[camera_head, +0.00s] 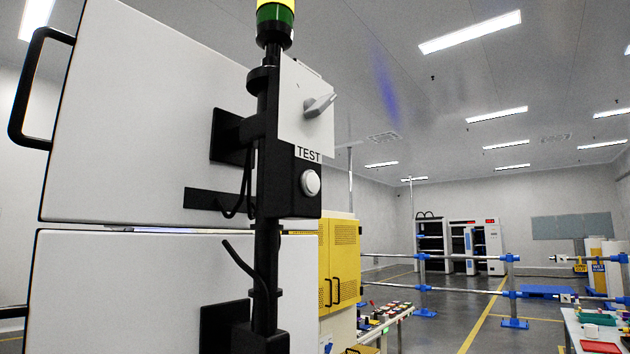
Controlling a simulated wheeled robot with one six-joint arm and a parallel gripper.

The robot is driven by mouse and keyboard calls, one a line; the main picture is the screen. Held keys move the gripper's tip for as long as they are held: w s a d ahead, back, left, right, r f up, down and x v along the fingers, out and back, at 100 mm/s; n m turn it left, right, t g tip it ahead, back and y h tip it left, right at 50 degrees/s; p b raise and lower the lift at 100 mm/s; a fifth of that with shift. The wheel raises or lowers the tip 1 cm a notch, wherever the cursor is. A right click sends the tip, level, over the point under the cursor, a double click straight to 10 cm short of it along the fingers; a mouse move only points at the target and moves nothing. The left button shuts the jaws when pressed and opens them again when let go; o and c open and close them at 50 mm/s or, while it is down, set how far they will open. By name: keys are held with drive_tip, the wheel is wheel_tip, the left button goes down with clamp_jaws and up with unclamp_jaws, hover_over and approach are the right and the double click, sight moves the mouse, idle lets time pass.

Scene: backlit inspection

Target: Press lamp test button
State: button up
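The lamp test button (311,183) is a round white button in a pale ring, on the face of a black box (288,184) on a vertical pole. A label reading "TEST" (308,154) sits just above it. Above the label is a light grey box with a grey rotary handle (320,105). A signal tower (275,20) with green and yellow sections tops the pole. Whether the button is pressed or lit I cannot tell. My gripper is not in view.
A large white cabinet (140,120) with a black handle (28,90) fills the left. A yellow cabinet (340,258) stands behind the pole. Blue-jointed rails (440,257) cross the right, with a table (595,325) at lower right. Open floor shows beyond.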

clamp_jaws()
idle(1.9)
